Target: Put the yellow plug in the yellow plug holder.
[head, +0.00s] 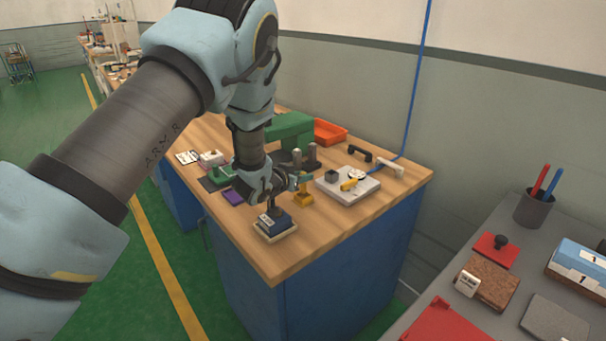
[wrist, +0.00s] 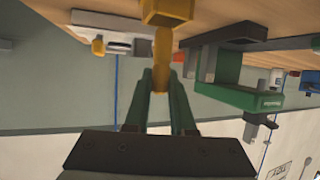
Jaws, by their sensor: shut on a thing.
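My gripper (head: 300,179) points to the right, low over the wooden table. In the wrist view its green fingers (wrist: 166,95) are shut on the narrow end of an upright yellow piece, seemingly the yellow plug (wrist: 161,55). This narrow part meets a wider yellow block (wrist: 168,12), seemingly the yellow plug holder, which also shows in the head view (head: 304,199) on the table. I cannot tell whether plug and block are separate or how deep one sits in the other. Another small yellow part (head: 348,185) lies on a white board, its role unclear.
The white board (head: 362,193) stands just right of the gripper. A green machine (head: 290,130) with grey cylinders is behind. A dark blue block on a pale base (head: 275,224) is in front. An orange tray (head: 329,132) is at the back. The table's front right is clear.

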